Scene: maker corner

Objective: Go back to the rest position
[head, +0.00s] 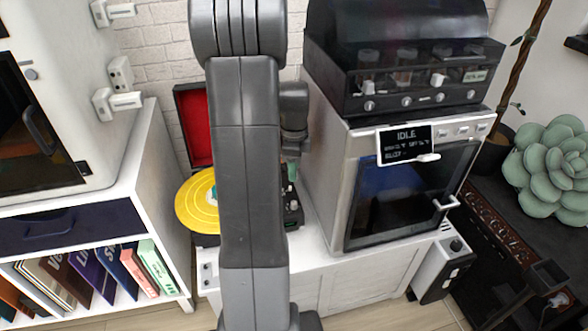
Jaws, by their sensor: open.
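My grey arm stands upright through the middle of the head view, in front of the wall and the white cabinet. A wrist part of mine shows at the arm's right edge, above the record player. My gripper's fingers cannot be made out; they are hidden behind the arm or lost among the dark parts there.
A record player with a yellow record (195,204) and red-lined lid (193,125) sits partly behind my arm on a white cabinet (345,272). A machine reading IDLE (330,165) stands right of it. A bookshelf (165,215) is left; a succulent (550,165) is right.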

